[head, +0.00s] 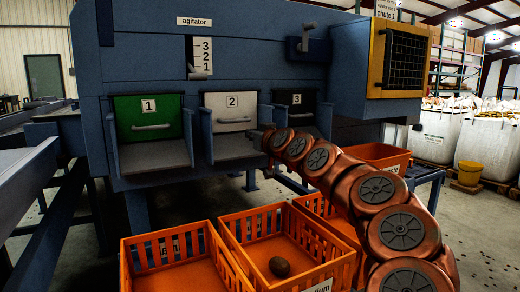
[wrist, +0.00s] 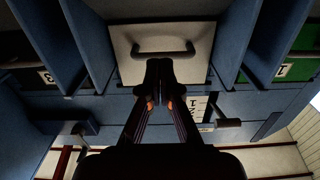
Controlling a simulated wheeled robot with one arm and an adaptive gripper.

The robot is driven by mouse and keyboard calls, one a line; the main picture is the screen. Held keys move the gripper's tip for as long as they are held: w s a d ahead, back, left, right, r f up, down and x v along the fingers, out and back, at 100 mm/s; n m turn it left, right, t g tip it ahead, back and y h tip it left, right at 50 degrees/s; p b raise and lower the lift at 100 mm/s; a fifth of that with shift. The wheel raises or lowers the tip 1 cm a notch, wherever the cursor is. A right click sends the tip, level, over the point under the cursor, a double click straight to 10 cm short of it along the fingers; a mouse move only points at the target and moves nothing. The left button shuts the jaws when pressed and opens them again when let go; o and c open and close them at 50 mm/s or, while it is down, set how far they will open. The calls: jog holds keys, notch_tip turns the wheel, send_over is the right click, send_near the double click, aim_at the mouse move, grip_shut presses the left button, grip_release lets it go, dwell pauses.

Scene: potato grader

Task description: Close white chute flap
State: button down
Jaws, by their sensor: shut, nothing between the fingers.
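The white chute flap (head: 230,104), marked 2, sits between the green and black flaps. Its panel looks upright, roughly in line with them; whether it is fully shut I cannot tell. The white flap (wrist: 190,70) fills the upper middle of the wrist view, which looks upside down, with its dark bar handle (wrist: 165,50). My gripper (wrist: 159,66) is shut and empty, its fingertips in front of the panel by the handle. Whether they touch is unclear. In the head view my arm ends at the right side of chute 2; the fingers cannot be made out there.
The green flap 1 (head: 148,111) is to the left, the black flap 3 (head: 297,116) to the right behind my arm. Blue dividers flank each chute. Orange crates (head: 170,242) stand below, one holding a potato (head: 280,267). An agitator lever (head: 198,73) is above.

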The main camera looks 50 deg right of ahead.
jog(key=shift+s+a+f, duration=0.3)
jog(key=shift+s+f, duration=0.25)
jog(key=shift+s, duration=0.2)
jog(key=shift+s+a+f, duration=0.35)
jog(key=shift+s+f, duration=0.15)
jog(key=shift+s, duration=0.3)
jog(key=shift+s+a+f, duration=0.3)
jog(key=shift+s+f, duration=0.25)
jog(key=shift+s, duration=0.2)
